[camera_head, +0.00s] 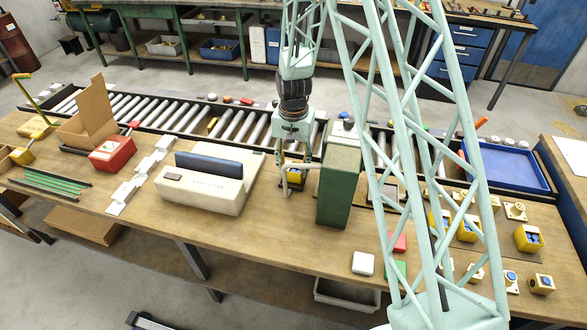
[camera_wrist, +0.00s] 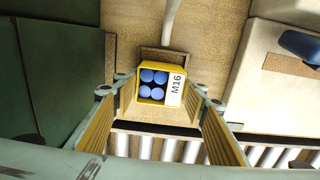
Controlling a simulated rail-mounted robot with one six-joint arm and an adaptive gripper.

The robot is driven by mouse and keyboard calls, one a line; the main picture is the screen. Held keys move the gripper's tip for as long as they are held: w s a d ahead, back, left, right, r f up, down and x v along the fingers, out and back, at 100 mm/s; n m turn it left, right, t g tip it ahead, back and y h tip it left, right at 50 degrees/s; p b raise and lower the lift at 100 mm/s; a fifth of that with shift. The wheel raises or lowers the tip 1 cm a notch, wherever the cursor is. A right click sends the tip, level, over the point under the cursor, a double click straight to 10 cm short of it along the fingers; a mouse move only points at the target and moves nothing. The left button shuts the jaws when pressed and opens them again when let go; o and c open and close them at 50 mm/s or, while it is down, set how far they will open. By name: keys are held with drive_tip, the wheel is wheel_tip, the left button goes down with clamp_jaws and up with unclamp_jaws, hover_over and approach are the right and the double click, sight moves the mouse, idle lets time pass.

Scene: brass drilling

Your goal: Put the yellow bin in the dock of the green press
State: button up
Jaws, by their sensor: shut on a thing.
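My gripper (camera_head: 292,183) is shut on a yellow bin (camera_head: 295,175), just left of the tall green press (camera_head: 339,185). In the wrist view the yellow bin (camera_wrist: 175,69) sits between the fingertips of my gripper (camera_wrist: 163,88). It holds several blue round pieces and has a white M16 label. A low brown ledge (camera_wrist: 165,54) lies right by the bin, and the green press (camera_wrist: 60,60) fills the left side. I cannot tell whether the bin rests on the surface below or hangs just above it.
A cream machine with a blue bar (camera_head: 210,183) stands left of my gripper. A roller conveyor (camera_head: 185,119) runs behind. More yellow bins (camera_head: 528,239), small blocks and a blue tray (camera_head: 507,168) are at the right. Open bench lies in front.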

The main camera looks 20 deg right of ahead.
drive_tip(key=shift+f, duration=0.25)
drive_tip(key=o, duration=0.9)
drive_tip(key=shift+r, duration=0.1)
wheel_tip(320, 180, up, 12)
drive_tip(key=shift+r+p, duration=0.1)
drive_tip(key=shift+p, duration=0.4)
idle(0.3)
idle(0.8)
